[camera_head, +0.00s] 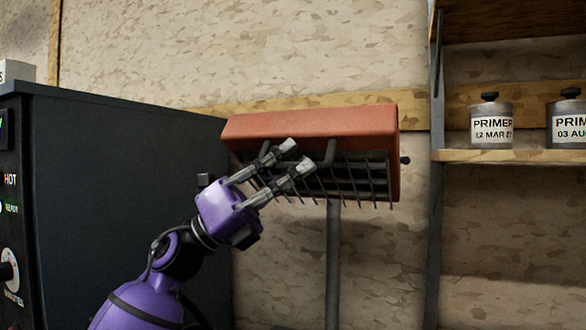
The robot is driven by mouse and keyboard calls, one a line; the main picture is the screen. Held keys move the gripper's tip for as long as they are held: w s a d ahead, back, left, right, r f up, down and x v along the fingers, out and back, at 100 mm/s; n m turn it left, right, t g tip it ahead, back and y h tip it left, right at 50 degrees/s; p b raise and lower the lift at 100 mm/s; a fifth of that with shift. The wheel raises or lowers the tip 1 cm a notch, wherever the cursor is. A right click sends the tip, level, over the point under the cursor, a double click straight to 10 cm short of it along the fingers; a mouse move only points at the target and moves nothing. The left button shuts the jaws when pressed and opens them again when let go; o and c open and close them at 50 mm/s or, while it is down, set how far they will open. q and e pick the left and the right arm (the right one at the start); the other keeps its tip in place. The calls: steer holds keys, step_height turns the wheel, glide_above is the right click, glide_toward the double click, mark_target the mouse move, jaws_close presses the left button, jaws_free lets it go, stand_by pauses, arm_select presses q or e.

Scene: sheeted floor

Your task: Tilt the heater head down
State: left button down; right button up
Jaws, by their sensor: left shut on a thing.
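The heater head (312,124) is an orange-red box with a dark grille of thin bars on its front underside. It sits on a grey upright pole (333,265), and its grille faces forward and somewhat down. A grey handle (329,153) sticks out from the front of the head. My left gripper (297,155), on a purple arm, is in front of the head's left half with its fingers shut on the handle. The fingers hide part of the handle and grille. My right gripper is not in view.
A dark cabinet (130,165) with a knob and lit labels stands close on the left, beside my left arm. Wooden shelves (510,156) on the right hold two primer cans (491,122). A patterned wall with a wooden rail is behind the heater.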

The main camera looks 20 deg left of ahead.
arm_select(q)
steer(key=shift+f, duration=0.15)
steer(key=c, duration=1.8)
jaws_free()
steer(key=shift+w, duration=0.1)
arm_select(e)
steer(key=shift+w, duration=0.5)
arm_select(q)
steer(key=shift+a+f, duration=0.1)
steer(key=v, duration=1.1)
steer(key=shift+a+f, duration=0.25)
steer(key=shift+a, duration=0.05)
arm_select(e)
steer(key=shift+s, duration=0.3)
arm_select(q)
steer(key=shift+s, duration=0.25)
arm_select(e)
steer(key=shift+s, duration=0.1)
